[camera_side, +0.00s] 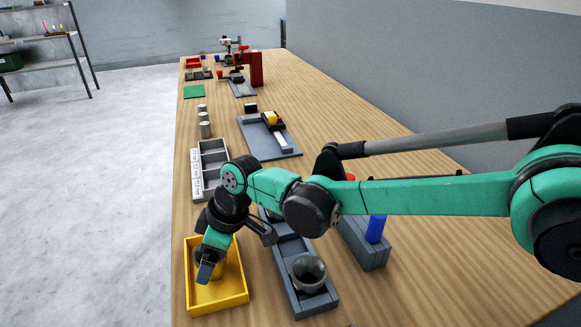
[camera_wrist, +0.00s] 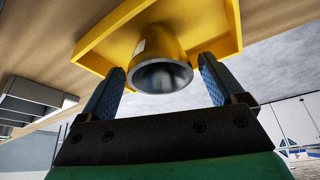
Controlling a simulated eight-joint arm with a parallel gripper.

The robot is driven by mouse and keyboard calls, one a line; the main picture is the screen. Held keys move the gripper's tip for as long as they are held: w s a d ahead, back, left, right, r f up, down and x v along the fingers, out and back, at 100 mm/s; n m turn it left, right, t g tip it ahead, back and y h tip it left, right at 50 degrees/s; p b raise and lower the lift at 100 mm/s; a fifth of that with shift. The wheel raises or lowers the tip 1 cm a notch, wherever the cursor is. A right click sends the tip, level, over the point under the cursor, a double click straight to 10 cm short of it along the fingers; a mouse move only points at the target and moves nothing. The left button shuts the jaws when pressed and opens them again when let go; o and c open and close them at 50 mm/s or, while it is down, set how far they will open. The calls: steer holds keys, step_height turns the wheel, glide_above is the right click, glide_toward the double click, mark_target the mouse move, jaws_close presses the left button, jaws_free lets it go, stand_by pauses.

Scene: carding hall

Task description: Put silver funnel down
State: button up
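A yellow tray (camera_side: 238,298) stands at the near left of the bench; its yellow rim also shows in the wrist view (camera_wrist: 95,45). In it is a round, hollow metal piece, seen in the wrist view (camera_wrist: 163,75) with a grey rim, dark mouth, yellow-tinted wall and small white label. It looks like the silver funnel. My gripper (camera_side: 207,268) reaches down into the tray, its fingers (camera_wrist: 160,85) on either side of the piece with a gap at each side. In the side view, my gripper partly hides the piece. A second shiny silver cup-shaped piece (camera_side: 308,273) sits in a grey channel holder (camera_side: 318,304).
A grey compartment box (camera_side: 214,150) lies behind the tray. A grey block with a blue part (camera_side: 376,228) is right of the holder. Several silver cylinders (camera_side: 205,130) and a grey plate fixture (camera_side: 268,146) stand further back.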

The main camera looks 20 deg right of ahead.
steer(key=shift+r, duration=0.1)
steer(key=v, duration=1.2)
steer(key=s+d+r+m+t, duration=0.1)
steer(key=d+r+m, duration=0.15)
steer(key=d, duration=0.45)
steer(key=d+r+m+t, duration=0.1)
steer(key=d+m+t, duration=0.15)
steer(key=d, duration=0.55)
steer(key=s+d+f+m+t+h, duration=0.1)
steer(key=s+d+f+m+h, duration=0.1)
steer(key=s+d+m, duration=0.2)
steer(key=s+d+f+m+t+h, duration=0.1)
steer(key=s+d+m, duration=0.3)
steer(key=d, duration=0.7)
steer(key=shift+s+f+m+h, duration=0.3)
steer(key=shift+s+f+h, duration=0.25)
steer(key=shift+s, duration=0.45)
